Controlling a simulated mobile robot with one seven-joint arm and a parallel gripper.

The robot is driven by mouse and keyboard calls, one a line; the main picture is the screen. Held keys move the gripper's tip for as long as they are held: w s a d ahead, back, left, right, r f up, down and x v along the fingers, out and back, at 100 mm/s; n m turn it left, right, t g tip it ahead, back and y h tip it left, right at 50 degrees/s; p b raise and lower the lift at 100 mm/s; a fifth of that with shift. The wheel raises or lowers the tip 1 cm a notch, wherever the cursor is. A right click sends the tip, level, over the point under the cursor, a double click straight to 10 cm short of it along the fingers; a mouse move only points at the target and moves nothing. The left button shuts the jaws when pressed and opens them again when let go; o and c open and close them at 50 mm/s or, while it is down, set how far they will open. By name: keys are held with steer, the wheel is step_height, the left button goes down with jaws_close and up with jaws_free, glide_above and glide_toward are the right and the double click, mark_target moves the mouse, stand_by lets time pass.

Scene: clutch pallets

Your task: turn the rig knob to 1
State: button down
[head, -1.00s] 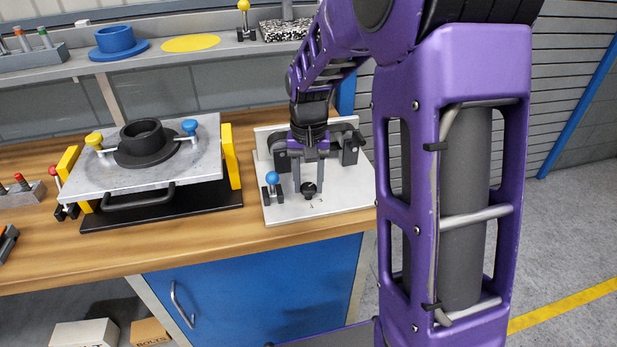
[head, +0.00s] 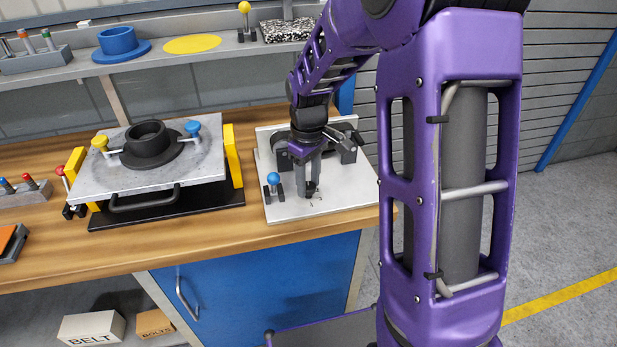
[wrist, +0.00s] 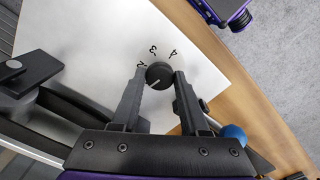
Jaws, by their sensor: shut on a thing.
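The rig knob (wrist: 159,76) is a small round black dial on the white rig plate (wrist: 85,40). The digits 2, 3 and 4 show on the plate around its far side in the wrist view; I cannot see a 1. A pale pointer line on the knob runs toward the lower left there, on the side away from the 3 and 4. My gripper (wrist: 160,80) is shut on the knob, one finger on each side. In the head view my gripper (head: 309,190) points down at the plate (head: 345,195) and mostly hides the knob.
A blue-knobbed lever (head: 273,180) stands on the plate just left of my gripper. Dark clamp parts (head: 348,150) stand behind it. A steel pallet (head: 100,180) with a black hub sits further left on the wooden bench (head: 190,225).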

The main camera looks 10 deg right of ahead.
mark_target(309, 186)
steer(key=shift+n, duration=0.9)
steer(key=shift+p, duration=0.3)
steer(key=shift+c, duration=2.1)
jaws_free()
steer(key=shift+r, duration=0.1)
step_height(309, 186, up, 17)
steer(key=p, duration=0.1)
steer(key=shift+r, duration=0.1)
